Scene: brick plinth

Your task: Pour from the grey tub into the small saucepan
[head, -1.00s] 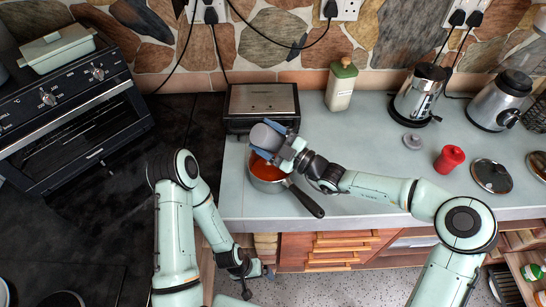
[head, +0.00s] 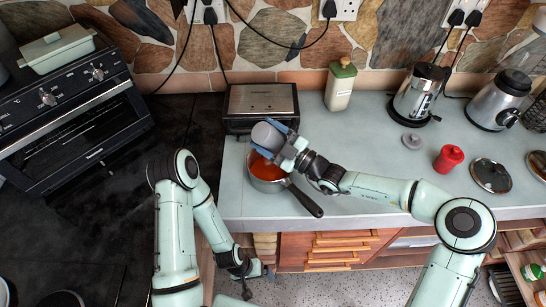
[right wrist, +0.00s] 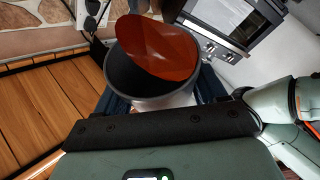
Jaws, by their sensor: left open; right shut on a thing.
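The grey tub (head: 266,136) is held tilted over the left part of the small saucepan (head: 270,186). My right gripper (head: 284,147) is shut on the tub. In the right wrist view, the tub (right wrist: 118,82) shows its dark inside, with red-orange contents (right wrist: 160,50) lying against the far side up to the rim. The saucepan stands on the counter with red-orange contents in it and its dark handle toward the lower right. The tub and gripper hide part of its mouth. My left gripper (head: 250,272) is open and empty, low beside the counter front.
A toaster (head: 262,105) stands right behind the tub. A bottle with a green cap (head: 340,86), a kettle (head: 418,92), a grey lid (head: 412,141), a red shaker (head: 448,159) and dark pan lids (head: 491,175) stand to the right. The counter's middle is clear.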

